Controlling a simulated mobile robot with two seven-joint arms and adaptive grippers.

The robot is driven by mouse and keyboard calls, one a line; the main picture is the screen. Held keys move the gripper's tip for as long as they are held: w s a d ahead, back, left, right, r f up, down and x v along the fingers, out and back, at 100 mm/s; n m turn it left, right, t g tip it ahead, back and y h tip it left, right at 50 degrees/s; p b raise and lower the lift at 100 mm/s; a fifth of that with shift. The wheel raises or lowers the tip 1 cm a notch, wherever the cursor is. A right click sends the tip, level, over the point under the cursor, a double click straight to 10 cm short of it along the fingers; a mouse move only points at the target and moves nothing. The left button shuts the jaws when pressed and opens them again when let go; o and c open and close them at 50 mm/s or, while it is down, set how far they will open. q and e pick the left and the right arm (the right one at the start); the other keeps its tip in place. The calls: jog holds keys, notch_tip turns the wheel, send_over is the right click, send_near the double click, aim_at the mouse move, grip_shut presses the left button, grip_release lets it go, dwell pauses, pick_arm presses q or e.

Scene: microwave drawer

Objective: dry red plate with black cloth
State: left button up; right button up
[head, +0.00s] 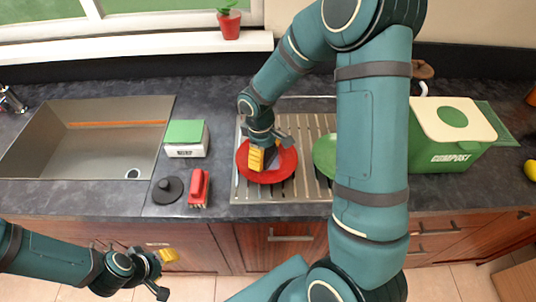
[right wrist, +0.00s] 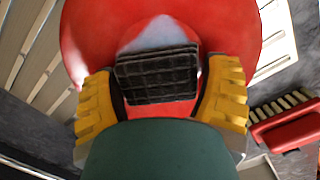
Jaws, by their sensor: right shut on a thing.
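The red plate (head: 283,168) lies on the slatted drying rack (head: 262,193) on the counter. It also fills the upper part of the right wrist view (right wrist: 228,30), with a pale shiny patch near its middle. My right gripper (head: 263,158) is over the plate. Its yellow fingers (right wrist: 160,90) are shut on the black cloth (right wrist: 157,72), a dark folded block with a grid pattern. The cloth is against or just above the plate; I cannot tell which. My left gripper (head: 150,277) is at the lower left, in front of the cabinets, with its fingers apart and nothing visible between them.
A green plate (head: 325,154) is on the rack, partly behind my arm. A red brush (head: 198,188), a black round lid (head: 168,190) and a green-topped box (head: 185,138) stand left of the rack. The sink (head: 90,140) is farther left. A green compost bin (head: 445,145) stands right.

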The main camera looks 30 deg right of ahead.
jog(key=shift+s+d, duration=0.3)
jog(key=shift+s, duration=0.3)
jog(key=shift+w+a, duration=0.4)
jog(key=shift+w, duration=0.3)
jog(key=shift+s+d, duration=0.4)
jog(key=shift+s, duration=0.3)
jog(key=shift+w+a, duration=0.4)
jog(key=shift+w, duration=0.3)
jog(key=shift+s+d, duration=0.1)
